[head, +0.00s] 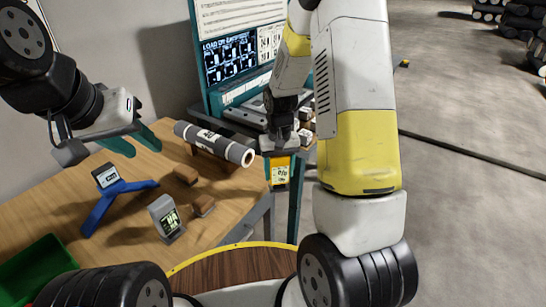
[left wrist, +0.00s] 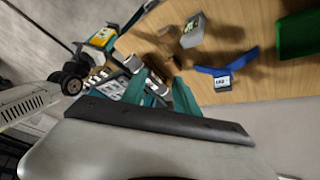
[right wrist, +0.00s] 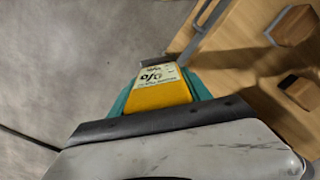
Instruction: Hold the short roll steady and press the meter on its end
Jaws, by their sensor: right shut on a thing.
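The short roll (head: 213,143), grey with dark bands and a pale ring-shaped end, lies across the back right of the wooden table. My right gripper (head: 279,150) is shut on the yellow meter (head: 280,173), which hangs just right of the roll's pale end, with a small gap in the head view. The meter also shows between the teal fingers in the right wrist view (right wrist: 160,93). My left gripper (head: 133,142) is open, its teal fingers apart, left of the roll's far end and not around it.
On the table (head: 110,225) stand a blue stand with a small display (head: 107,177), a grey meter (head: 166,218), loose wooden blocks (head: 203,206) and a green bin (head: 38,268). A teal rack with a chart panel (head: 230,58) stands behind. Open floor lies to the right.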

